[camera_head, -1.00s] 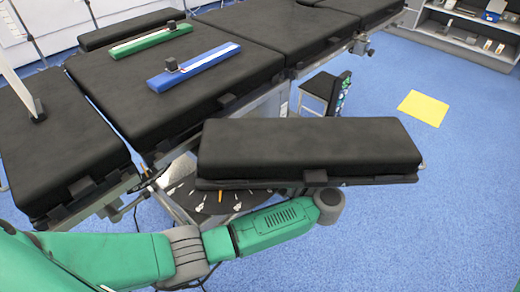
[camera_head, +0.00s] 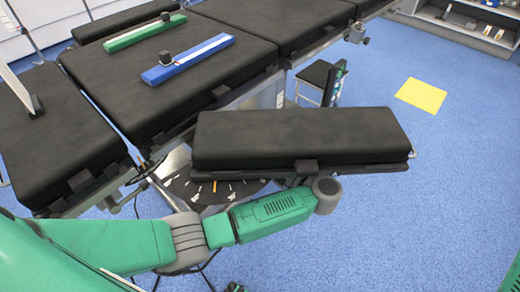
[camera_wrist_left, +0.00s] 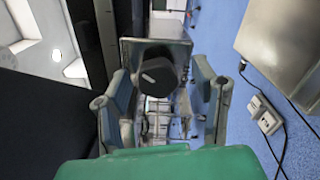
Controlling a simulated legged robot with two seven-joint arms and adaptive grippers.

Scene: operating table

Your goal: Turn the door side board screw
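A black round knob with a small white mark, which looks like the screw (camera_wrist_left: 157,76), shows in the left wrist view in front of a metal block (camera_wrist_left: 155,27). My left gripper (camera_wrist_left: 162,88) is open, with one finger on each side of the view and the knob between or just beyond them; I cannot tell whether they touch it. In the head view the black padded side board (camera_head: 300,137) sticks out from the operating table. My green left arm lies in front of and below it, and its gripper is hidden there. My right gripper is out of view.
The operating table (camera_head: 160,85) carries a green bar (camera_head: 145,33) and a blue bar (camera_head: 190,60). A stool (camera_head: 318,82) stands behind the side board. A yellow square (camera_head: 421,95) lies on the open blue floor. In the wrist view a cable (camera_wrist_left: 270,85) hangs at the right.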

